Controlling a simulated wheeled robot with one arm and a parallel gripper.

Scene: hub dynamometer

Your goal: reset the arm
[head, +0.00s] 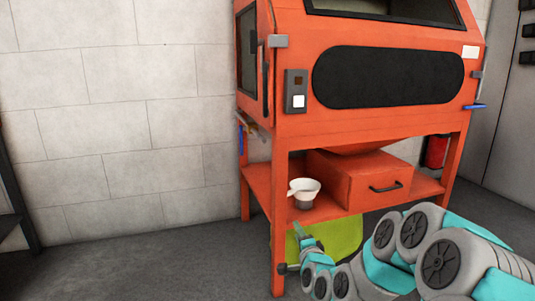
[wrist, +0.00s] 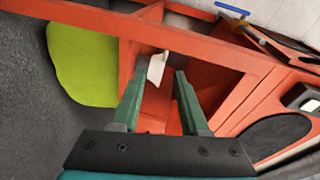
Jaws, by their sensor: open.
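My gripper (head: 303,234) is in front of the orange cabinet's lower shelf, low and near its front left leg. In the wrist view my gripper (wrist: 160,88) shows two green fingers spread apart with nothing held between them. A white cup (head: 304,189) with a grey lower part stands on the lower shelf, above and beyond the gripper in the head view. A white piece, likely the cup (wrist: 157,68), shows beyond the fingertips in the wrist view, apart from them.
The orange cabinet (head: 360,120) stands against the wall, with a drawer box (head: 355,182) on its lower shelf (head: 333,208). A yellow-green mat (head: 340,240) lies on the floor beneath. A red cylinder (head: 435,152) is at the right. Floor at left (head: 150,265) is clear.

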